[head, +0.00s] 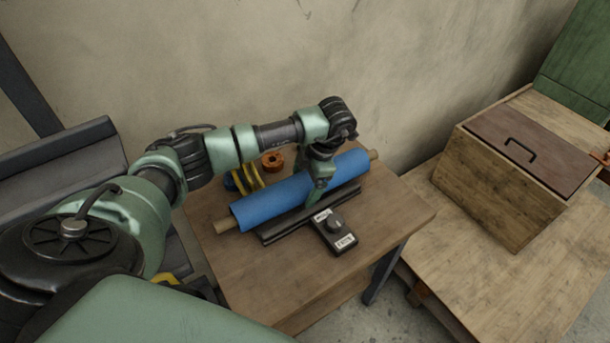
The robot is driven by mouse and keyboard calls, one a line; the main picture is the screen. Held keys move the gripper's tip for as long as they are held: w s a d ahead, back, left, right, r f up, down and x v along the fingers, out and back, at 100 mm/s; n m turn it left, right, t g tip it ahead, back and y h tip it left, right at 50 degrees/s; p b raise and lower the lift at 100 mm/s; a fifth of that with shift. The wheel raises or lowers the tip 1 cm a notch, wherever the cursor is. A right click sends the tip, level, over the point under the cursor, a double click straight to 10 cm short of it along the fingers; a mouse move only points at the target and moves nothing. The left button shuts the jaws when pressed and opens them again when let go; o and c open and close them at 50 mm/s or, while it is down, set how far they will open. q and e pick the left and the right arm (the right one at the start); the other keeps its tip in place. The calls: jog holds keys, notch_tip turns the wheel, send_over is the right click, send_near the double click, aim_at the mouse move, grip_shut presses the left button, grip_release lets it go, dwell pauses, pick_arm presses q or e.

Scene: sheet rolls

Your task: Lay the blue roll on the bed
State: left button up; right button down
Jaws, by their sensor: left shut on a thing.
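The blue roll (272,200) is a blue sheet around a tan core whose ends stick out at both sides. It is at the small wooden table (270,270), along a dark rail-like holder (305,215). My left gripper (319,194) comes down from above onto the middle of the roll and is shut on it. The fingertips are partly hidden against the roll. I cannot tell whether the roll still touches the holder. No bed is clearly identifiable in this view. My right gripper is out of view.
A black box with a knob (335,233) sits in front of the holder. A yellow coiled thing (247,179) and an orange ring-shaped thing (272,162) lie behind the roll. A lidded wooden box (500,190) stands on a wooden surface (510,285) at right. The table's front is clear.

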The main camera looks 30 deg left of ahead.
pick_arm(q)
jog(key=shift+d+f, duration=0.1)
jog(key=o, duration=1.8)
jog(key=shift+s+f, duration=0.2)
jog(key=shift+f, duration=0.05)
jog(key=shift+o, duration=0.2)
jog(key=shift+w, duration=0.1)
jog(key=shift+r, duration=0.1)
jog(key=shift+w+r, duration=0.1)
jog(key=shift+r, duration=0.1)
jog(key=b+v, duration=0.2)
jog(key=v, duration=0.8)
jog(key=shift+w+r, duration=0.1)
jog(key=shift+r, duration=0.25)
jog(key=shift+d+r, duration=0.2)
jog(key=shift+r, duration=0.25)
